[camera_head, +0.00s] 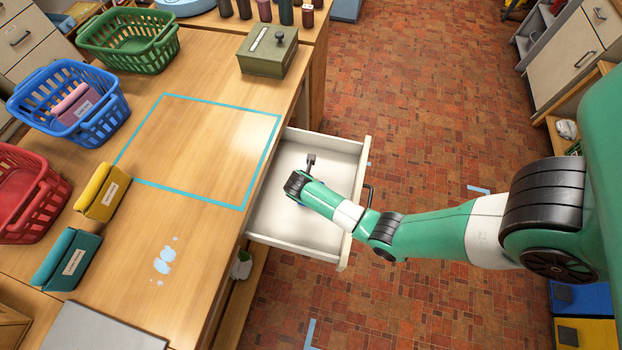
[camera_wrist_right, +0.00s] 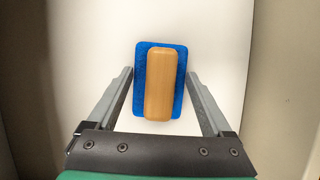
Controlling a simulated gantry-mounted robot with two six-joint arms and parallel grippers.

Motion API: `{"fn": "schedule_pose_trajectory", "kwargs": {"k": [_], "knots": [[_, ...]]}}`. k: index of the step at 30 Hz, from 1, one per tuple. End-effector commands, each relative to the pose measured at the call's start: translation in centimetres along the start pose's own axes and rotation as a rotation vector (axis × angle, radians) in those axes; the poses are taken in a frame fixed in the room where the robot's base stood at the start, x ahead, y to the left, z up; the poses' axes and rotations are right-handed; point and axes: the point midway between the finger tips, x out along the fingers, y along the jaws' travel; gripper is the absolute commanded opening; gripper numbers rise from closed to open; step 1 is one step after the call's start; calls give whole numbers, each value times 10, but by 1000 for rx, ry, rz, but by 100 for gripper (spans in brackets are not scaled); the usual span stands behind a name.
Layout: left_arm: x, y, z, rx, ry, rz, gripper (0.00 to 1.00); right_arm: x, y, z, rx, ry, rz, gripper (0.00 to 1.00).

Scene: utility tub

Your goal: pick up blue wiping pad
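The blue wiping pad (camera_wrist_right: 138,85) has a tan wooden handle (camera_wrist_right: 163,84) on top. In the right wrist view it lies flat on the pale floor of the open drawer (camera_head: 275,219). In the head view my right arm and gripper hide it. My right gripper (camera_head: 303,172) is inside the drawer outline, pointing down. In the right wrist view its two fingers (camera_wrist_right: 161,74) are apart, one on each side of the pad; whether they touch it is unclear. My left gripper is not in view.
The wooden table (camera_head: 185,235) has a blue tape rectangle and a light blue spill (camera_head: 163,262). A green metal box (camera_head: 268,52) stands behind the drawer.

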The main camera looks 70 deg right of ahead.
Motion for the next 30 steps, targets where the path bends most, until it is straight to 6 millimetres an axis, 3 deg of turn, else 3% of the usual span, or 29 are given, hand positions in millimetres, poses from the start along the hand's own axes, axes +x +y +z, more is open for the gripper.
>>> {"fn": "schedule_pose_trajectory", "kwargs": {"k": [1, 4, 14, 20, 27, 30], "knots": [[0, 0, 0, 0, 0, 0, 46, 0, 0, 0, 0, 0, 0, 41], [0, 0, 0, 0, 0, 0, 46, 0, 0, 0, 0, 0, 0, 26], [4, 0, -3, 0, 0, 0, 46, -6, 0, 3, 1, -1, 1, 26], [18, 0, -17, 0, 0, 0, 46, -36, 1, 15, 1, -1, 2, 26], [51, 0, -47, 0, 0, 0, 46, -104, -48, 18, -1, -1, 2, 26], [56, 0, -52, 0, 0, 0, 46, -117, -76, 8, -5, 0, -2, 26]]}}
